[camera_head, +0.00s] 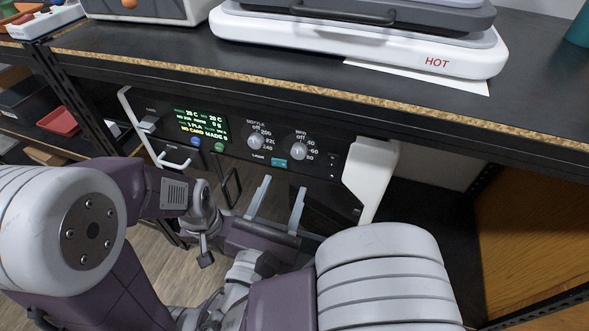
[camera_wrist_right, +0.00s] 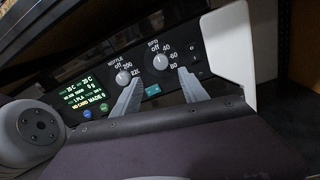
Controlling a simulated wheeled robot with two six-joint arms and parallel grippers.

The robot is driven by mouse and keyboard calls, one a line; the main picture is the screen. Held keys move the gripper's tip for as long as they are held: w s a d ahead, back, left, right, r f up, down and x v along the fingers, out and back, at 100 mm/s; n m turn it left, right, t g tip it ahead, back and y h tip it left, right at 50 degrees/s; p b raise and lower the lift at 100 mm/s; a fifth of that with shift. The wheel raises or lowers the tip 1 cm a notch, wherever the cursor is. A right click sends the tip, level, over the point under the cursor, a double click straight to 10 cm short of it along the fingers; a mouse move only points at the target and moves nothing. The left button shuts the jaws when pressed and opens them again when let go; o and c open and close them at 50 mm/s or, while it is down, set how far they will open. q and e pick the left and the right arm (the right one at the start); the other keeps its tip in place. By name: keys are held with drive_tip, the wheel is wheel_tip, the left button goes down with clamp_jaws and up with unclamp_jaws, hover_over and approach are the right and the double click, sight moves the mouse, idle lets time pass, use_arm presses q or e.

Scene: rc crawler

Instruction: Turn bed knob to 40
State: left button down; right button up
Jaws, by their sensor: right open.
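The bed knob (camera_head: 300,150) is a small grey dial on the black front panel, right of the nozzle knob (camera_head: 257,141). Its scale reads off, 40, 60 and 80. In the right wrist view the bed knob (camera_wrist_right: 160,62) is clear, but I cannot tell its exact setting. My right gripper (camera_head: 284,184) is open and empty, its two pale fingers pointing up at the panel below the knobs. In the right wrist view its fingertips (camera_wrist_right: 159,74) appear either side of and below the bed knob, apart from it. I cannot make out my left gripper's fingers.
A lit display (camera_head: 202,125) and small buttons sit left of the knobs; a teal switch (camera_head: 279,163) lies below them. White brackets (camera_head: 372,180) flank the panel. The shelf edge (camera_head: 300,95) overhangs it, with a white machine marked HOT (camera_head: 437,62) on top.

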sight(298, 155)
drive_tip(key=b+x, duration=0.4)
drive_tip(key=x, duration=0.4)
drive_tip(key=shift+w+d+f, duration=0.1)
drive_tip(key=shift+d, duration=0.1)
drive_tip(key=shift+w+d+r, duration=0.1)
drive_tip(key=shift+w+r, duration=0.1)
drive_tip(key=shift+w, duration=0.25)
clamp_jaws()
